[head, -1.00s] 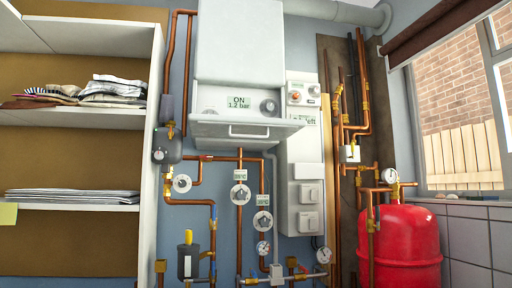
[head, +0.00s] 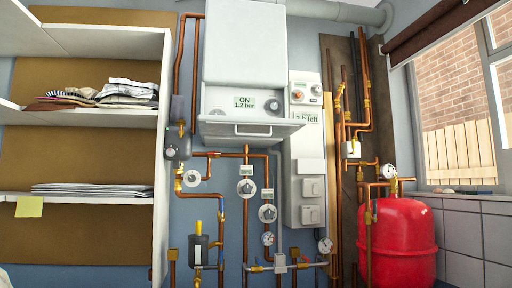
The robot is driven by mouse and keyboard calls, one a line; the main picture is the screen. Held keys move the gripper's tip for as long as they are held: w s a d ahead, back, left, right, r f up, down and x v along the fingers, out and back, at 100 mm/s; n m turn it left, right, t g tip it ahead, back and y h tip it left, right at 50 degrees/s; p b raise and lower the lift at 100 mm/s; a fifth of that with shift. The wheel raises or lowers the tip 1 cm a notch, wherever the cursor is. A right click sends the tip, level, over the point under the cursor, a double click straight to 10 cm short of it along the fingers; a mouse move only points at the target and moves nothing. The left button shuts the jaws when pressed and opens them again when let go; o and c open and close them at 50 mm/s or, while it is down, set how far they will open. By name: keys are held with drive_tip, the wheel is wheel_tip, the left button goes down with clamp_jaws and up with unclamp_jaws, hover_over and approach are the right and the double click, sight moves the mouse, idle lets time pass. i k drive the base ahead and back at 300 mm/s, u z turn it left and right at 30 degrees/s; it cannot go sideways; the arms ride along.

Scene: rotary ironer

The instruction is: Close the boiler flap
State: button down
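The white boiler (head: 245,50) hangs on the blue wall, upper middle of the head view. Its flap (head: 251,127) is open: it is folded down at the bottom and juts out from the boiler front, with a bar handle (head: 254,132) on its front edge. My gripper is not in view.
Copper pipes with gauges and valves (head: 246,187) run below the boiler. A white control box (head: 309,150) is close on its right. A red tank (head: 400,238) stands at the right below the window. Shelves with folded cloth (head: 130,92) fill the left.

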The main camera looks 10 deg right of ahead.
sight(238, 126)
drive_tip(key=u, duration=0.25)
drive_tip(key=i, duration=0.45)
drive_tip(key=z, duration=0.55)
drive_tip(key=k, duration=0.15)
drive_tip(key=u, duration=2.6)
drive_tip(key=i, duration=0.45)
drive_tip(key=z, duration=0.1)
